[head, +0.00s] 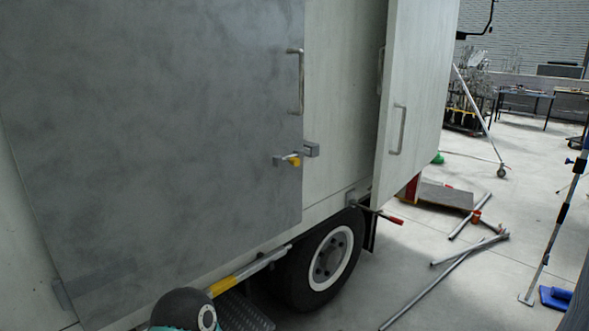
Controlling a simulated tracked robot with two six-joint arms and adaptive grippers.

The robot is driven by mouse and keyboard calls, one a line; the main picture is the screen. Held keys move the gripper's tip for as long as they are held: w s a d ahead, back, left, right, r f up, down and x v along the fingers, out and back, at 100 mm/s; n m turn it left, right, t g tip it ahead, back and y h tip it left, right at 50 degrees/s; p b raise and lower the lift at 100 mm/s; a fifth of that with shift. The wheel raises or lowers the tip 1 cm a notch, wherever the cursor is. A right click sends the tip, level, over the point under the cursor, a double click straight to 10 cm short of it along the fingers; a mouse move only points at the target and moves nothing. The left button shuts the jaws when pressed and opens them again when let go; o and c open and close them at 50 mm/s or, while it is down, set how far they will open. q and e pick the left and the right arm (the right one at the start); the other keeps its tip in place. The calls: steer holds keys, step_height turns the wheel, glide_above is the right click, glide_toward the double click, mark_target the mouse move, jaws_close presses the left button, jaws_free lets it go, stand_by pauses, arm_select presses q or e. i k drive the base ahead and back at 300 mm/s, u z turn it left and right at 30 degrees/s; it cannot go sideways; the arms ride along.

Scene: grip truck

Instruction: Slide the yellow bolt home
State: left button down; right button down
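The yellow bolt (293,159) sits on the right edge of a large grey door panel (160,130) on the truck's side, below a vertical handle (295,82). A grey bracket (311,149) is on the pale frame just right of the bolt. The bolt is too small in view to tell whether its tip is inside that bracket. The grey panel looks shut against the truck side. Neither of my grippers is in view; only a dark rounded part that looks like my arm shows at the bottom.
A second, pale door (420,95) stands swung open to the right. Below are a wheel (329,262), a red-handled lever (390,218) and a yellow-marked bar (240,272). Loose pipes (432,290) lie on the floor at right.

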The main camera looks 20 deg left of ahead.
mark_target(293, 161)
steer(key=z, duration=0.05)
steer(key=i, duration=0.95)
steer(key=u, duration=0.1)
